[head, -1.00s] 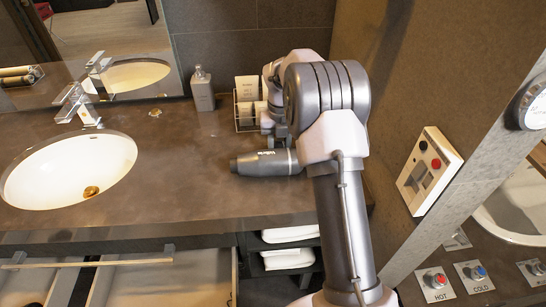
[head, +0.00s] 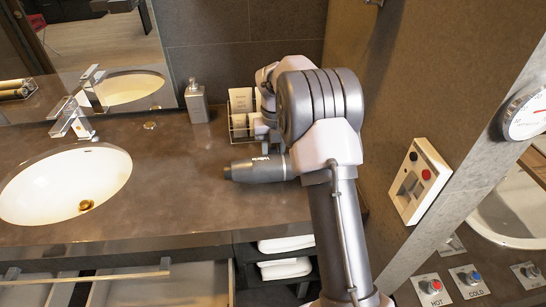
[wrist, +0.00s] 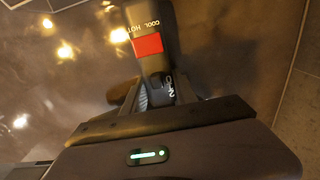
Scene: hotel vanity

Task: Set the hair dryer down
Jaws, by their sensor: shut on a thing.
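The grey hair dryer (head: 258,170) lies sideways with its nozzle to the left, over the counter (head: 180,205) to the right of the sink. I cannot tell whether it touches the counter. In the wrist view its dark handle (wrist: 150,62) shows a red switch and the words "COOL" and "HOT". My gripper (wrist: 158,92) is shut on the hair dryer. In the head view my arm hides most of the gripper and the dryer's right end.
A wire basket (head: 240,125) with cards and a soap bottle (head: 196,103) stand behind the dryer by the wall. The sink (head: 45,185) is at left. The counter between is clear. An open drawer (head: 150,290) lies below; a wall panel (head: 420,180) is at right.

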